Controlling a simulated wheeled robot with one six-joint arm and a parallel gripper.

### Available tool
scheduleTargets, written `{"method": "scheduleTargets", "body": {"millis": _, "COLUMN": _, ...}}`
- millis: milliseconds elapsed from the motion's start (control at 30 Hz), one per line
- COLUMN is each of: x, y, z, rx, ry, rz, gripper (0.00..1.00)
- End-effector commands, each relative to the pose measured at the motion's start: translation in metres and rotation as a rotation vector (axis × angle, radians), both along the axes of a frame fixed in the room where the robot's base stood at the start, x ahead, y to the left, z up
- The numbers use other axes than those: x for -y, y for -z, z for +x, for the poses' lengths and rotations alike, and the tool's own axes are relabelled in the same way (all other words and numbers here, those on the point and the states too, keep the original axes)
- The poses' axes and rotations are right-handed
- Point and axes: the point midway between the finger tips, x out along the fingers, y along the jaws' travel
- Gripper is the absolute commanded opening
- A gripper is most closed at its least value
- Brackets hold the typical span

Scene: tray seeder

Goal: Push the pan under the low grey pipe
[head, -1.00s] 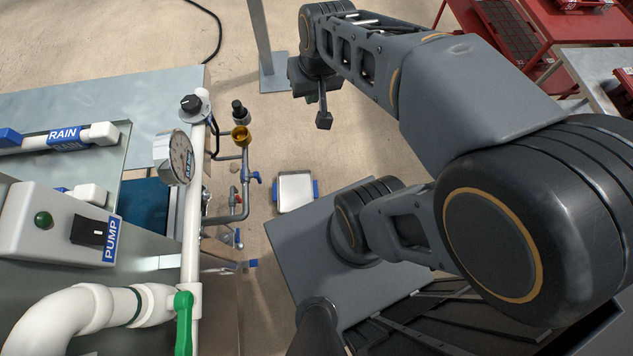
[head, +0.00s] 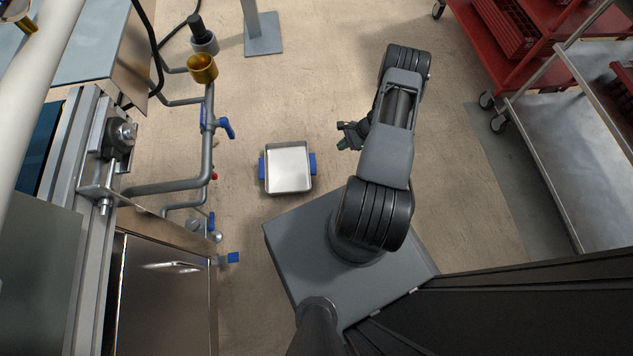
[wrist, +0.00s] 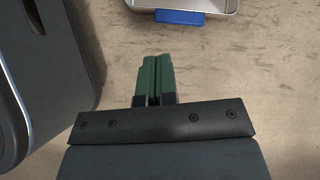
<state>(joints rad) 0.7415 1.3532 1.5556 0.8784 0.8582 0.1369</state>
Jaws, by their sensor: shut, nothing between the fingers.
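The pan (head: 288,170) is a shallow, light metal tray with blue handles on its left and right sides, lying on the floor. The low grey pipe (head: 165,188) runs to the left of the pan, with a bare strip of floor between them. My gripper (head: 345,138) is to the right of the pan, apart from it. In the wrist view, my green gripper fingers (wrist: 153,75) are shut together and empty. Ahead of them are a blue handle (wrist: 180,17) and the pan's near edge; the rest of the pan is cut off.
More grey pipework with blue valves (head: 227,128) and a brass cup (head: 202,68) stands on the left by the machine. A post on a base plate (head: 263,45) is beyond the pan. Red and grey carts (head: 575,120) stand at the right. The floor around the pan is clear.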

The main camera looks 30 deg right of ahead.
Motion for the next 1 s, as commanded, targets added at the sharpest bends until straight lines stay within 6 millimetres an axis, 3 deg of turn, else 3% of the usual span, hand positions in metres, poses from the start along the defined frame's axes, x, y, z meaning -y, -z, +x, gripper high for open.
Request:
{"method": "scheduleTargets", "body": {"millis": 33, "x": -0.001, "y": 0.036, "z": -0.01, "rx": -0.02, "ry": 0.043, "rz": 0.023, "gripper": 0.0}}
{"method": "scheduleTargets", "body": {"millis": 200, "x": -0.004, "y": 0.085, "z": -0.027, "rx": -0.058, "ry": 0.137, "rz": 0.066, "gripper": 0.0}}
{"method": "scheduleTargets", "body": {"millis": 467, "x": -0.02, "y": 0.118, "z": -0.031, "rx": -0.074, "ry": 0.173, "rz": 0.083, "gripper": 0.0}}
{"method": "scheduleTargets", "body": {"millis": 900, "x": -0.075, "y": 0.175, "z": -0.013, "rx": -0.074, "ry": 0.169, "rz": 0.082, "gripper": 0.0}}
{"method": "scheduleTargets", "body": {"millis": 1000, "x": -0.088, "y": 0.173, "z": -0.008, "rx": -0.073, "ry": 0.167, "rz": 0.083, "gripper": 0.0}}
